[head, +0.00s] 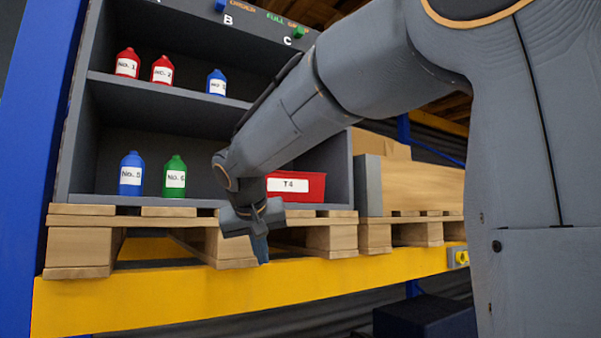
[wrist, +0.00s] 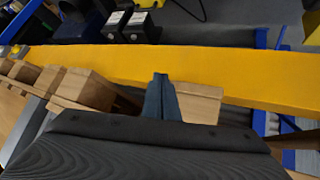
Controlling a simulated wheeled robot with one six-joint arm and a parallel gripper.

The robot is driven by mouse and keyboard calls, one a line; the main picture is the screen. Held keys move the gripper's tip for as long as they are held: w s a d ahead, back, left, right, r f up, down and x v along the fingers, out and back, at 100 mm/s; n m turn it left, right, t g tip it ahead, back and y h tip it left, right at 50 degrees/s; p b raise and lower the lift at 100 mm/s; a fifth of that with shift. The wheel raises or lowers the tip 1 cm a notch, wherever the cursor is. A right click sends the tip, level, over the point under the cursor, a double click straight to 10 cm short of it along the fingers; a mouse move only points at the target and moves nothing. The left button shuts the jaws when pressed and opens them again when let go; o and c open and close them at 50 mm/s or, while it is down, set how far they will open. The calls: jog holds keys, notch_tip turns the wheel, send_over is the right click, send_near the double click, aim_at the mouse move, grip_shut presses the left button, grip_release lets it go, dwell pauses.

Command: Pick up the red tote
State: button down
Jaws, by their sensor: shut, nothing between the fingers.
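The red tote (head: 312,187) has a white label reading T4. It sits on the bottom shelf of the grey shelf unit, at the right end, partly hidden behind my arm. My gripper (head: 261,250) points down in front of the pallet edge, left of the tote and lower than it. In the wrist view my gripper (wrist: 162,97) shows its blue fingers together with nothing between them, above the yellow beam. The tote is not visible in the wrist view.
A blue bottle (head: 131,175) and a green bottle (head: 175,178) stand on the bottom shelf at left. Several bottles stand on the shelf above. The unit rests on a wooden pallet (head: 85,250) over a yellow beam (head: 130,300). A cardboard box (head: 420,188) is at right.

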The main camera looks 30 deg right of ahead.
jog(key=s+d+r+m+t+h, duration=0.1)
jog(key=d+r+m+h, duration=0.15)
jog(key=r, duration=0.95)
jog(key=s+d+r+m+t+h, duration=0.2)
jog(key=d+r, duration=0.1)
jog(key=r, duration=1)
jog(key=r+p+x, duration=0.1)
jog(key=p+x, duration=0.2)
jog(key=x, duration=0.8)
jog(key=shift+w+d, duration=0.3)
jog(key=shift+w, duration=0.2)
